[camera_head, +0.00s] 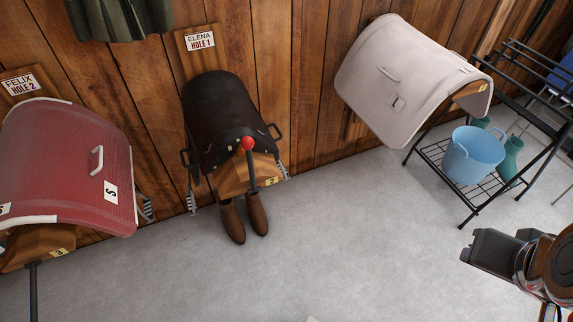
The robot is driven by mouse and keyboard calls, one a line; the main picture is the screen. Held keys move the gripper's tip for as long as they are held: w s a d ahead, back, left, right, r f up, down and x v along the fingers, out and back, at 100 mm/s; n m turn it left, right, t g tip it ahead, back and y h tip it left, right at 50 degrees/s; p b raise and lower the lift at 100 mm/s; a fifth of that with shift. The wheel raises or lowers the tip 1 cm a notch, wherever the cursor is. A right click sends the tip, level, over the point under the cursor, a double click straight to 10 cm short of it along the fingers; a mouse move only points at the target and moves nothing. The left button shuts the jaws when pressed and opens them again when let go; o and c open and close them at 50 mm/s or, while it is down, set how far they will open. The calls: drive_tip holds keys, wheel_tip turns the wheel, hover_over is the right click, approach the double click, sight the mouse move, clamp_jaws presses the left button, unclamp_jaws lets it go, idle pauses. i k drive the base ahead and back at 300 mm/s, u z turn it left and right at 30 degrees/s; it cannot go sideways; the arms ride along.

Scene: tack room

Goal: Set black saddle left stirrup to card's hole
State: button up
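The black saddle (222,105) sits on a wooden wall rack at centre left. Above it, a card (200,41) reads "ELENA HOLE 1". A pale strip with marks (192,202) hangs at the saddle's picture-left side, and another strip (283,170) shows at its picture-right side. Black loops (184,158) stick out on both sides. Which stirrup is the left one, and its hole setting, I cannot tell. A red-knobbed dark lever (249,160) stands at the rack's front. My gripper (466,256) is at the lower right, far from the saddle; its fingers are unclear.
A red saddle (70,160) with a "FELIX HOLE 2" card (21,84) is at left. A cream saddle (385,75) is at right, near a black wire rack (470,202) holding a blue bucket (472,155). Brown boots (257,213) stand below the black saddle. The grey floor in front is clear.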

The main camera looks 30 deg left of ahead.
sight(285, 175)
drive_tip(key=u, duration=0.3)
drive_tip(key=i, duration=0.8)
drive_tip(key=u, duration=0.9)
drive_tip(key=i, duration=0.5)
drive_tip(key=u, duration=0.65)
drive_tip(key=i, duration=0.5)
drive_tip(key=u, duration=0.3)
